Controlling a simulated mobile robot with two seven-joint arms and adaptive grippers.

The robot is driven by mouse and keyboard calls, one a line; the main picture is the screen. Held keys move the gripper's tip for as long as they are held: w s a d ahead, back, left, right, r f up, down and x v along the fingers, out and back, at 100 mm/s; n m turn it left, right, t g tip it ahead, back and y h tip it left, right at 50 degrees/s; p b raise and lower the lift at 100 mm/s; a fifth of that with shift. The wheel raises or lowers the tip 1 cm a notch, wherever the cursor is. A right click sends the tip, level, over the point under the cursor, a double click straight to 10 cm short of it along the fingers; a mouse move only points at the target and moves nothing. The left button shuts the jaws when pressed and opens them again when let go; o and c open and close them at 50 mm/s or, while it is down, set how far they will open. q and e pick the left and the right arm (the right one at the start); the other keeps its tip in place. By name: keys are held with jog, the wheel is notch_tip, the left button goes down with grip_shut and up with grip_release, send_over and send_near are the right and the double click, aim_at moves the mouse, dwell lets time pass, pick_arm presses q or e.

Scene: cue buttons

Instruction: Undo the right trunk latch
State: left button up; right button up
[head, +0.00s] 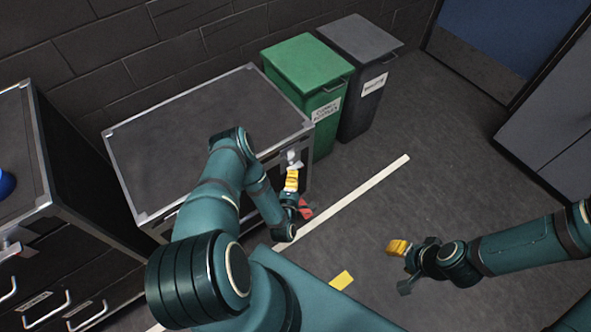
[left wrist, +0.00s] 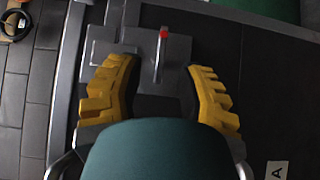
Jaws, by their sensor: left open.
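The dark trunk (head: 190,115) with silver edges stands in the middle left of the head view, its lid down. Its right latch (head: 291,157) is a light metal piece on the front, near the right corner. In the left wrist view the latch (left wrist: 161,58) is a thin upright lever with a red spot, on a grey plate. My left gripper (head: 292,182) is open right at the latch. Its yellow fingers (left wrist: 161,72) stand either side of the lever, apart from it. My arm hides much of the trunk's front. My right gripper (head: 400,262) hangs over the floor, away from the trunk.
A green bin (head: 307,62) and a grey bin (head: 361,48) stand right of the trunk. A drawer cabinet (head: 70,235) with a blue object (head: 5,184) is at the left. The floor (head: 440,180) at the right is clear, with a white line (head: 350,195).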

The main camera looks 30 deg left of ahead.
aim_at(295, 167)
pick_arm(q)
jog(key=shift+b+x, duration=0.35)
jog(key=shift+x, duration=1.95)
grip_shut()
